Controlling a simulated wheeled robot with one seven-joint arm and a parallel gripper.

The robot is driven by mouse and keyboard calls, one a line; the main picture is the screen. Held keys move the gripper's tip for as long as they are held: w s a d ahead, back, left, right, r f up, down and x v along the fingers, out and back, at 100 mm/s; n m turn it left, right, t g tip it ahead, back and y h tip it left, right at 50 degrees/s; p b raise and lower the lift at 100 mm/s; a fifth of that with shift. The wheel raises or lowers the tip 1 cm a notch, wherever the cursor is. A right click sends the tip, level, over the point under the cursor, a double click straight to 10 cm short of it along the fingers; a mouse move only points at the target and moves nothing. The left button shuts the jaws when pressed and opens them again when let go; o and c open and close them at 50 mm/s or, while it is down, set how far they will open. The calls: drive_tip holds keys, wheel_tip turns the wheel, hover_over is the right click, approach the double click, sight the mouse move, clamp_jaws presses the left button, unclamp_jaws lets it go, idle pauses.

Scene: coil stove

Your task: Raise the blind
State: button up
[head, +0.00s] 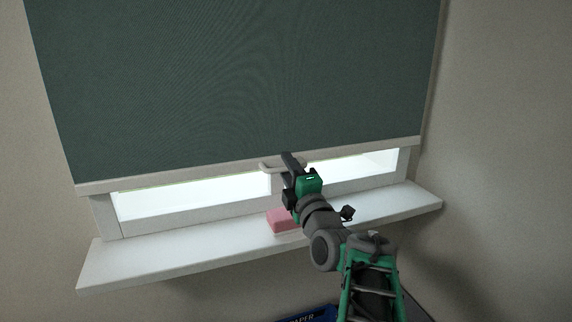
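The dark green blind (240,80) hangs over most of the window in the head view. Its pale bottom bar (180,180) is a little above the sill, with a bright strip of window below it. A small pale handle (268,166) sits at the middle of the bar. My gripper (290,160) is at the handle, its dark fingers overlapping the handle's right part. The fingers hide that part, and I cannot tell whether they are closed on it or only in front of it.
A white window sill (150,258) runs below the window. A pink block (281,221) lies on it, just left of my wrist and partly hidden. A blue item with lettering (318,315) shows at the bottom edge. Bare wall (500,130) lies to the right.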

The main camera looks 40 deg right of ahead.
drive_tip(key=shift+w+a, duration=0.1)
drive_tip(key=shift+a, duration=0.05)
drive_tip(key=shift+c, duration=1.4)
clamp_jaws()
